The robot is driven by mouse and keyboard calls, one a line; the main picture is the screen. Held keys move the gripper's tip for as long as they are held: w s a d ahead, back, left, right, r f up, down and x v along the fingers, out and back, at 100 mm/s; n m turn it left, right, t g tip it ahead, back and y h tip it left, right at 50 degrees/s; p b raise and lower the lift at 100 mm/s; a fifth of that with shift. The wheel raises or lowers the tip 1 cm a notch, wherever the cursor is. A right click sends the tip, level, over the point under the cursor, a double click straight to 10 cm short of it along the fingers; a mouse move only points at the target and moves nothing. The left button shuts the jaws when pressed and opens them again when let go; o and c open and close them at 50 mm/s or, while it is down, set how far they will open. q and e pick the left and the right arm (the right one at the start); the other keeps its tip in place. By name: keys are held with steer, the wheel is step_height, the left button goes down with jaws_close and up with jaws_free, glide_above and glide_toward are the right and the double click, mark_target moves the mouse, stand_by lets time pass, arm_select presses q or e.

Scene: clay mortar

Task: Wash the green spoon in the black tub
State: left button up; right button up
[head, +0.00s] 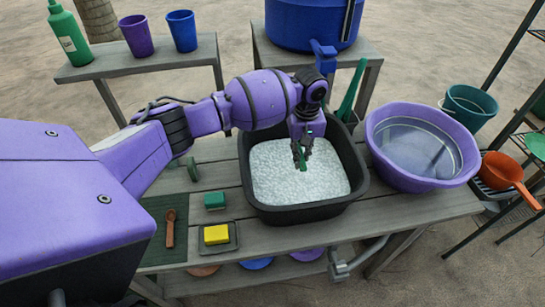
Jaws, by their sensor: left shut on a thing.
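The black tub (300,214) stands on the grey wooden table and is filled with white suds (275,178). My left gripper (302,160) reaches down into the tub's opening and is shut on a slim green piece (303,165), which appears to be part of the green spoon. It is at or just above the suds. The rest of the spoon is hidden by the fingers or the suds. My right gripper is out of view.
A purple basin of water (386,164) stands right of the tub. A green sponge (214,201), a yellow sponge (216,235) and a brown spoon (170,230) lie on the left. A long green object (351,90) rises behind the tub. A blue barrel (300,25) stands behind.

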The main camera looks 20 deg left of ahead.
arm_select(q)
step_height(320, 180, down, 10)
steer(key=b, duration=0.4)
steer(key=shift+f, duration=0.2)
steer(key=shift+f+b, duration=0.5)
steer(key=shift+b, duration=0.15)
steer(key=shift+w+f, duration=0.1)
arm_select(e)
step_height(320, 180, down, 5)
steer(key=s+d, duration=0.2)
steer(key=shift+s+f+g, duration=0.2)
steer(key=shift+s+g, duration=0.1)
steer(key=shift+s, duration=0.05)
arm_select(q)
steer(key=shift+f, duration=0.15)
steer(key=shift+f, duration=0.35)
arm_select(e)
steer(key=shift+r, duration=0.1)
